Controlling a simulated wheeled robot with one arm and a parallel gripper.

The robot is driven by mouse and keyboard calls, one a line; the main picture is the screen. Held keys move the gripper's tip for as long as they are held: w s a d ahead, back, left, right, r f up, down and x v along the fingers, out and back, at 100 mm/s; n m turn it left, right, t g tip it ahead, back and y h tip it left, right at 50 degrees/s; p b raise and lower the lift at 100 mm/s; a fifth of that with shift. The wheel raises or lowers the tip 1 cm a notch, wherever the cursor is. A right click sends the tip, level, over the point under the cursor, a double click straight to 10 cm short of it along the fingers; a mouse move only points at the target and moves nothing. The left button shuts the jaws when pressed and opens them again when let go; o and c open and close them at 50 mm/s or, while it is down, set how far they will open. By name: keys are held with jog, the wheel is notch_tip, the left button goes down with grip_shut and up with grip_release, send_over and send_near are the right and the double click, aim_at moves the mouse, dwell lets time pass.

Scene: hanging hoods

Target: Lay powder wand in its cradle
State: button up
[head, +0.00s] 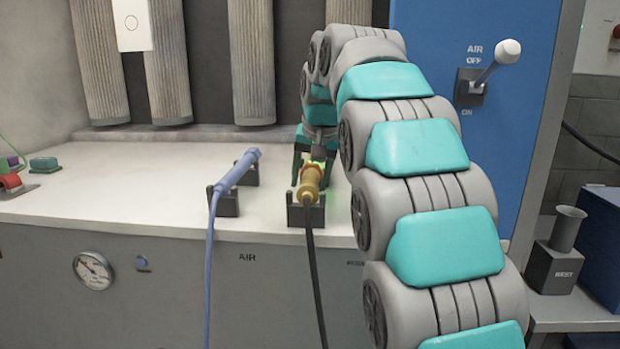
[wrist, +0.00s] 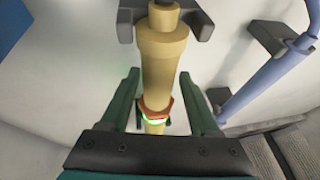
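The yellow powder wand (head: 310,186) has an orange-red ring with a green light and a black cable at its front end. It lies at the front bracket of a dark cradle (head: 292,213) on the hood's white ledge. The wrist view shows the wand (wrist: 163,65) running down between my green fingers, its upper end at the cradle bracket (wrist: 203,22). Full seating is hard to judge. My gripper (wrist: 161,73) is open, with one finger on each side of the wand and a gap visible beside it. The rear of the cradle is mostly hidden by my gripper.
A blue wand (head: 236,172) rests in two dark brackets to the left, close by. Pleated filters (head: 253,60) stand behind the ledge. A blue panel (head: 520,130) with an air lever (head: 497,62) is on the right. A grey REST holder (head: 552,268) stands at far right.

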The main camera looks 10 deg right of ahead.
jog(key=shift+o, duration=0.9)
